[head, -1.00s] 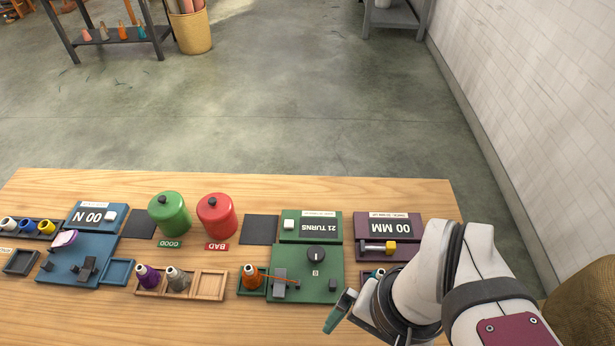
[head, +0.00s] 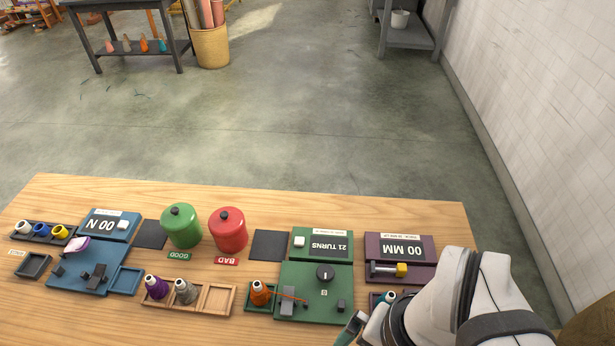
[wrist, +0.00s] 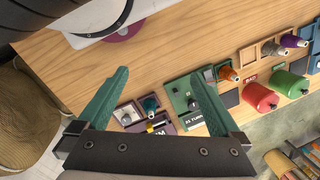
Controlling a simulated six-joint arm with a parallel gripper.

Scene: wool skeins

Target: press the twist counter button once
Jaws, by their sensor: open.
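The twist counter is a green device (head: 326,292) with a black knob (head: 325,272), a white button (head: 299,241) and a dark display (head: 329,245) reading 21 TURNS upside down. An orange cone of yarn (head: 260,293) stands at its left with a strand running onto the device. In the wrist view the counter (wrist: 178,95) is partly hidden behind one green finger. My gripper (wrist: 160,77) is open and empty. In the head view my gripper (head: 352,328) is low at the bottom edge, apart from the button, and only partly in view.
A purple gauge (head: 399,250) reading 00 MM stands right of the counter. A blue gauge (head: 101,222), a green jar (head: 181,227), a red jar (head: 228,230) and a wooden tray (head: 218,299) are to the left. A dark square pad (head: 269,245) lies beside the counter.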

